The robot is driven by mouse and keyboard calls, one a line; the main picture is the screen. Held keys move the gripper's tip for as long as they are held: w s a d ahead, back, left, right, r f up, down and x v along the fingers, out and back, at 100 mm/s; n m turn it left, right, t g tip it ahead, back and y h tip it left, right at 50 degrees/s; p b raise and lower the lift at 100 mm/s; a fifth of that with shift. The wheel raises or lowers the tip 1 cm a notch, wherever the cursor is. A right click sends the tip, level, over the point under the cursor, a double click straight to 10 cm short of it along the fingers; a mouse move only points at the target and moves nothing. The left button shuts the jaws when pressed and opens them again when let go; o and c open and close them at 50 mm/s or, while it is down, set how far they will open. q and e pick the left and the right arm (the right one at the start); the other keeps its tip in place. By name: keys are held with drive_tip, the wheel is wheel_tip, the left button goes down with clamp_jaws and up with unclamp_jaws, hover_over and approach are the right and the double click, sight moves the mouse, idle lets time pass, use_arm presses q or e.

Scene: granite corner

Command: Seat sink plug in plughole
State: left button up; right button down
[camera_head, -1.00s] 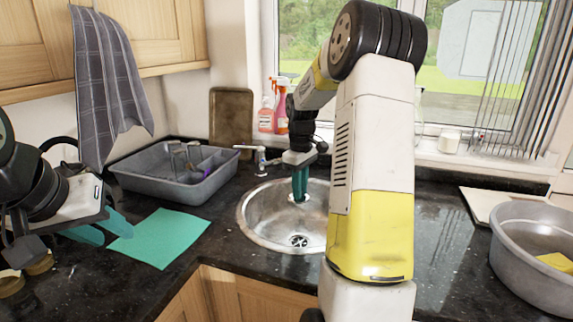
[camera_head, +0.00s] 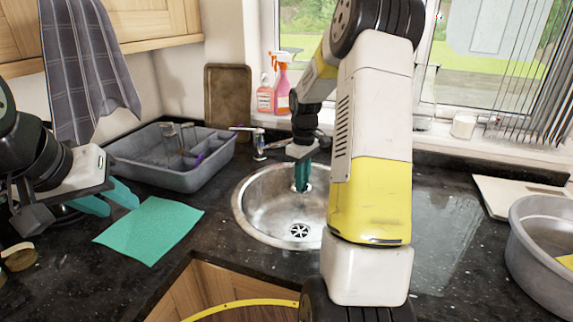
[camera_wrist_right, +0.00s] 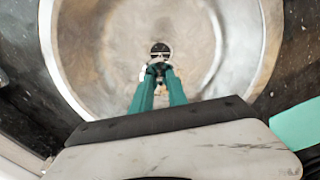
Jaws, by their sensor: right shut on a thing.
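The round steel sink (camera_head: 252,218) is set in the dark counter, with the plughole (camera_head: 299,230) in its floor; the plughole also shows as a dark disc in the right wrist view (camera_wrist_right: 160,48). My right gripper (camera_head: 302,187) points down over the far part of the bowl. My left gripper (camera_head: 107,199) is open and empty over the counter at left.
A teal cloth (camera_head: 150,230) lies left of the sink. A grey dish tray (camera_head: 165,172) stands behind it, near the tap (camera_head: 259,145). Spray bottles (camera_head: 280,82) stand by the window. A grey basin (camera_head: 535,250) and a pale board (camera_head: 495,193) are at right.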

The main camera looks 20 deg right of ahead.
drive_tip(key=shift+f, duration=2.6)
drive_tip(key=c, duration=1.2)
unclamp_jaws()
drive_tip(key=shift+r, duration=3.5)
drive_tip(key=shift+a+r, duration=0.1)
